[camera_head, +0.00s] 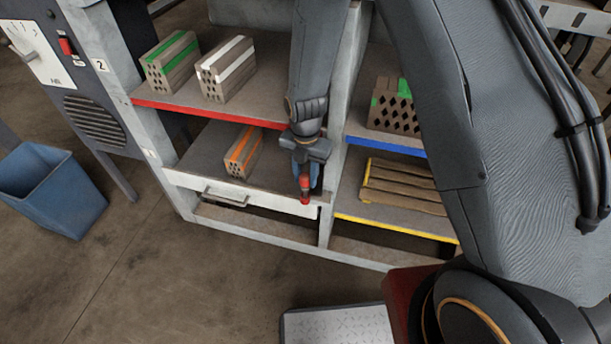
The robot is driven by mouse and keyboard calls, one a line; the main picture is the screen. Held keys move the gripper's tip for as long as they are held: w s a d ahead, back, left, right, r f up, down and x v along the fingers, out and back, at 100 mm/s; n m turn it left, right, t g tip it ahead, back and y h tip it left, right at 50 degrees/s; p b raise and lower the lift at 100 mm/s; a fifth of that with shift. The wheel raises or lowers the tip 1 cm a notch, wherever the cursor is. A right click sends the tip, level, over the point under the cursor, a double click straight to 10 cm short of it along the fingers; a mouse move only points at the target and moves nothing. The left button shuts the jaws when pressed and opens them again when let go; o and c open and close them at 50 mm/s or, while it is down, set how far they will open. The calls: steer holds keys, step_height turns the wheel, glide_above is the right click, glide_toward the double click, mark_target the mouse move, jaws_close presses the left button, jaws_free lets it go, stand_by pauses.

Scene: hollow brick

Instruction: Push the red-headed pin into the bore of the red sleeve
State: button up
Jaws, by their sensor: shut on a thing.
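My gripper (306,174) points down in front of the right end of the white drawer front (245,192). It is shut on the red-headed pin (304,183), which shows as a small red piece between and below the fingers. A wider red part at the lower end, by the drawer's right end, may be the red sleeve. I cannot tell where pin and sleeve divide, or whether the pin is in the bore. The bore is hidden.
Hollow bricks with green (169,62), white (227,69) and orange (243,151) stripes stand on the left shelves. A green-marked brick (392,115) and flat slats (400,186) lie on the right. A blue bin (50,188) stands left. The front floor is largely clear.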

steer(key=shift+r+p, duration=0.4)
steer(key=shift+r, duration=0.25)
steer(key=shift+r+p, duration=0.7)
steer(key=shift+r, duration=0.3)
steer(key=shift+f+b, duration=1)
steer(key=shift+f, duration=0.85)
stand_by(1.2)
steer(key=shift+r, duration=0.2)
steer(key=shift+r+p, duration=0.6)
steer(key=shift+r, duration=0.1)
steer(key=shift+r+p, duration=0.7)
steer(key=shift+r, duration=0.25)
steer(key=shift+f+b, duration=0.45)
steer(key=shift+f, duration=0.25)
stand_by(0.8)
